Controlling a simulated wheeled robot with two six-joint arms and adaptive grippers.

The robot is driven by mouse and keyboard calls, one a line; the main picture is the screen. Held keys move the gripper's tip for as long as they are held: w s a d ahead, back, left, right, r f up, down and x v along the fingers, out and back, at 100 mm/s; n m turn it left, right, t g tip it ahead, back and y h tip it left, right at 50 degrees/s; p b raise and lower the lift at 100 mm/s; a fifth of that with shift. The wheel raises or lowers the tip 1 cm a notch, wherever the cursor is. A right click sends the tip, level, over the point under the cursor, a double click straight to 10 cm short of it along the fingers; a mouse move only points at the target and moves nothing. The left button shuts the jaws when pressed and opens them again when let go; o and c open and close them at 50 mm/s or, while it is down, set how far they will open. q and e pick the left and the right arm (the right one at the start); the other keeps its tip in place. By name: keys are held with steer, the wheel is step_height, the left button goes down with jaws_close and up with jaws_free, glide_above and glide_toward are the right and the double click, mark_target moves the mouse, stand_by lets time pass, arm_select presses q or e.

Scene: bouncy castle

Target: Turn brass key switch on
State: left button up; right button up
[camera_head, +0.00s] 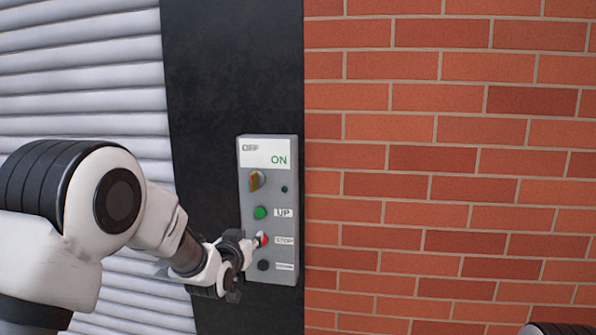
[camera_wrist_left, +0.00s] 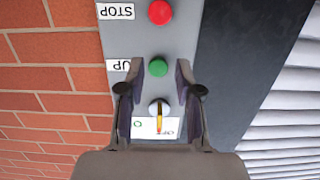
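The brass key switch (camera_head: 254,182) sits on a grey control box (camera_head: 246,150) below a white plate marked OFF and ON. Its brass handle stands roughly upright in the head view; I cannot tell which mark it points to. The wrist view, upside down, shows the yellow-brass key (camera_wrist_left: 159,121) between my finger lines. My right gripper is not visible.
Below the key are a green UP button (camera_head: 260,212), a red STOP button (camera_head: 264,239) and a black button (camera_head: 263,265). A small dark round fitting (camera_head: 284,189) is beside the key. A brick wall (camera_head: 450,160) is right, a ribbed shutter (camera_head: 80,70) left.

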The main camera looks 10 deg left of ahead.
arm_select(q)
steer(key=t, duration=0.1)
glide_toward(252, 182)
steer(key=w+d+f, duration=0.1)
steer(key=w+f, duration=0.3)
steer(key=f, duration=0.1)
step_height(252, 182, up, 5)
steer(key=p, duration=0.2)
steer(key=shift+t, duration=0.4)
steer(key=w+p, duration=0.1)
steer(key=w, duration=0.2)
steer(key=w+p, duration=0.2)
steer(key=w, duration=0.2)
steer(key=shift+a+f, duration=0.15)
steer(key=shift+a, duration=0.05)
steer(key=shift+w+a, duration=0.1)
steer(key=shift+w, duration=0.3)
steer(key=shift+s+a+f, duration=0.1)
steer(key=shift+a+f, duration=0.05)
steer(key=shift+a, duration=0.15)
steer(key=shift+d, duration=0.15)
jaws_close()
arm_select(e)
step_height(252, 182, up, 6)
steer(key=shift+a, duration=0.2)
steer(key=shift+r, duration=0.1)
